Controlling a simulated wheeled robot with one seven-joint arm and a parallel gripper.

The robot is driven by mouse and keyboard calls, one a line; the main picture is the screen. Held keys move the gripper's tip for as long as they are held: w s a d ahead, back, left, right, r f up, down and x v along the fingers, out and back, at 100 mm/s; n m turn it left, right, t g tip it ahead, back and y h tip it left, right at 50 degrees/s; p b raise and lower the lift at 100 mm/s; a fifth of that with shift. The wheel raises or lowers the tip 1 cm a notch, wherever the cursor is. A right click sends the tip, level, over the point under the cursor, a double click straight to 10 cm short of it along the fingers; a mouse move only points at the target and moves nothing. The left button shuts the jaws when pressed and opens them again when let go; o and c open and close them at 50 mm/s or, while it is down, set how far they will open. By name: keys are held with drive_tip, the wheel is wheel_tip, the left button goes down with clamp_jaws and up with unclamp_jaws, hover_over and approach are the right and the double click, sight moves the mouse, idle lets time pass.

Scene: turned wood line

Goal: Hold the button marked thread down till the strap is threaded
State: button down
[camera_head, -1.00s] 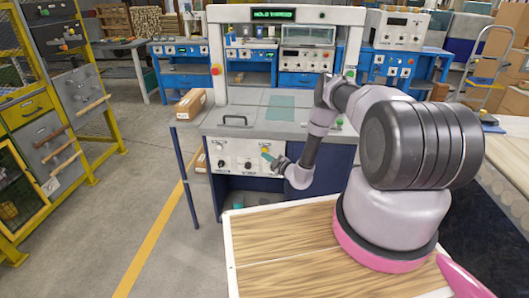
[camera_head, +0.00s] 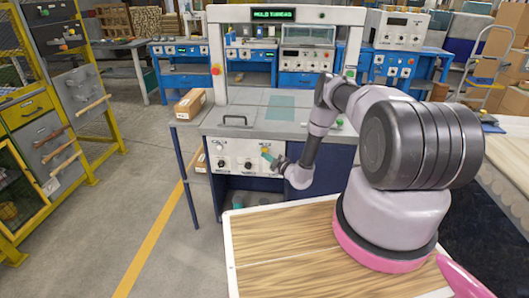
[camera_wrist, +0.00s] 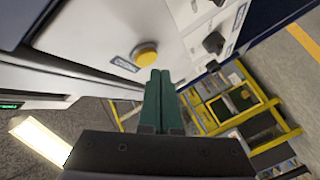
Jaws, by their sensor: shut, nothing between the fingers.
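The strapping machine's white control panel (camera_head: 230,157) faces me, with knobs and a yellow button (camera_head: 265,149) near its right end. In the wrist view the yellow button (camera_wrist: 147,54) is round and domed, with a small label beside it too small to read. My gripper (camera_wrist: 159,72) has its two green fingers pressed together and empty. The fingertips lie at the button's edge in that view; I cannot tell whether they touch it. In the head view my gripper (camera_head: 267,157) is just by the button. The green display (camera_head: 273,14) on the arch reads "HOLD THREAD".
A red button (camera_head: 216,70) sits on the arch's left post. A cardboard box (camera_head: 190,103) lies on the side shelf at the machine's left. A wood-topped surface (camera_head: 285,225) is in front. Open floor with a yellow line lies to the left, beside yellow-framed racks.

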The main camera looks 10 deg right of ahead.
drive_tip(key=shift+w+d, duration=0.1)
drive_tip(key=shift+w, duration=0.3)
drive_tip(key=shift+w+d, duration=0.15)
drive_tip(key=shift+w, duration=0.2)
idle(1.7)
drive_tip(key=shift+s, duration=0.1)
drive_tip(key=shift+s+a, duration=0.25)
drive_tip(key=shift+s, duration=0.4)
drive_tip(key=shift+s+a, duration=0.25)
drive_tip(key=shift+s, duration=0.55)
drive_tip(key=shift+s+a, duration=0.3)
drive_tip(key=shift+s, duration=0.5)
drive_tip(key=shift+s+a, duration=0.25)
drive_tip(key=shift+s, duration=0.55)
